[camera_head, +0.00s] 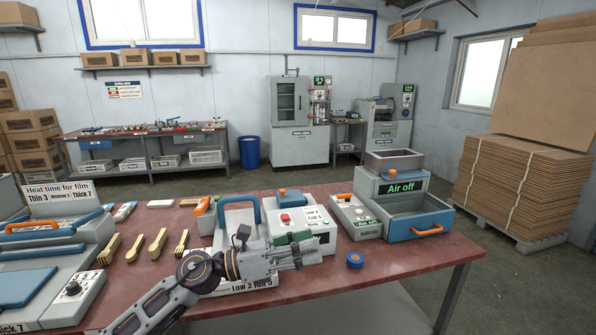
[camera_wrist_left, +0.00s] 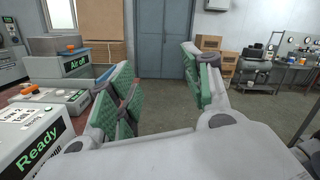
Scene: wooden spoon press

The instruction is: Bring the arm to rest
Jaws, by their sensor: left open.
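My left arm (camera_head: 190,278) reaches in from the lower left over the red table. Its left gripper (camera_head: 312,253) is in front of the grey press machine, pointing right. In the left wrist view the gripper (camera_wrist_left: 160,82) is open, with green-padded fingers spread and nothing between them. The press (camera_head: 238,218) has a blue handle and stands behind the gripper, partly hidden by it. A green "Ready" sign (camera_wrist_left: 40,152) shows beside the gripper in the left wrist view. My right gripper is not in view.
Wooden spoons and forks (camera_head: 158,243) lie left of the arm. An "Air off" unit (camera_head: 401,187) with an open blue-rimmed bin (camera_head: 412,226) stands at the table's right end. The front right tabletop is clear.

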